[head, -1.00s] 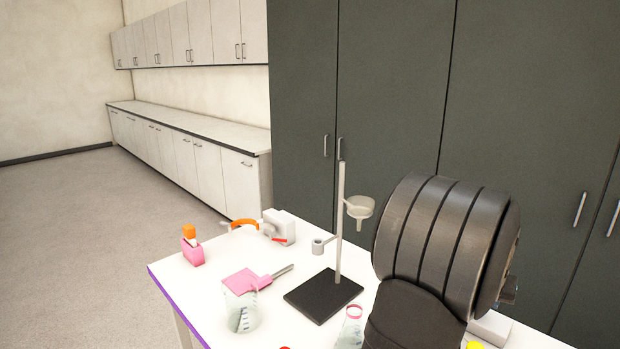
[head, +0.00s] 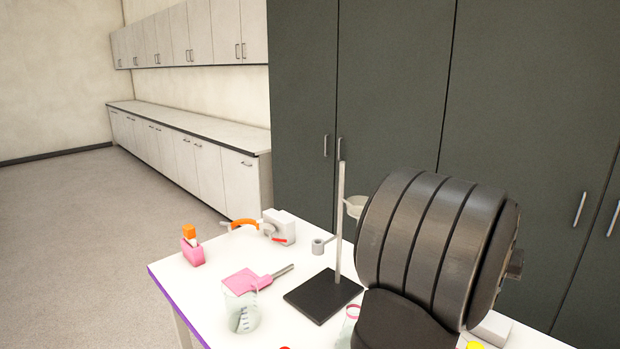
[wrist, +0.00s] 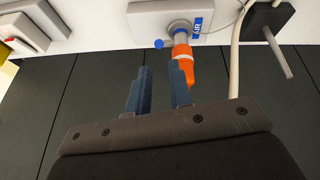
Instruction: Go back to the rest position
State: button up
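My gripper (wrist: 160,72) shows in the wrist view as two blue fingers standing apart with nothing between them. Just beyond the right finger is an orange fitting (wrist: 185,66) on a valve with a blue label. The fingers appear apart from the white fixture (wrist: 150,22) that carries the valve. In the head view my thick dark arm fills the lower right, over the right part of the table. My gripper's fingers cannot be made out there. The arm hides part of the table.
On the white table (head: 215,285) stand a ring stand (head: 322,296) with a funnel (head: 354,206), a beaker (head: 241,312), a pink dustpan-like tool (head: 246,281), a pink holder (head: 193,254) and a flask (head: 347,330), partly hidden. Dark cabinets (head: 380,90) rise behind.

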jog(key=v, duration=0.7)
notch_tip(320, 180, down, 7)
jog(key=s+m+t+y, duration=0.1)
jog(key=s+y, duration=0.1)
jog(key=y, duration=0.3)
jog(key=shift+s+a+m, duration=0.25)
jog(key=shift+s+m, duration=0.05)
jog(key=shift+s, duration=0.1)
jog(key=shift+f, duration=0.15)
notch_tip(320, 180, up, 8)
jog(key=d+m+h, duration=0.1)
jog(key=m+h, duration=0.1)
jog(key=h, duration=0.2)
jog(key=x, duration=1.7)
jog(key=shift+w+d+f, duration=0.1)
jog(key=shift+w+d, duration=0.1)
jog(key=shift+w, duration=0.3)
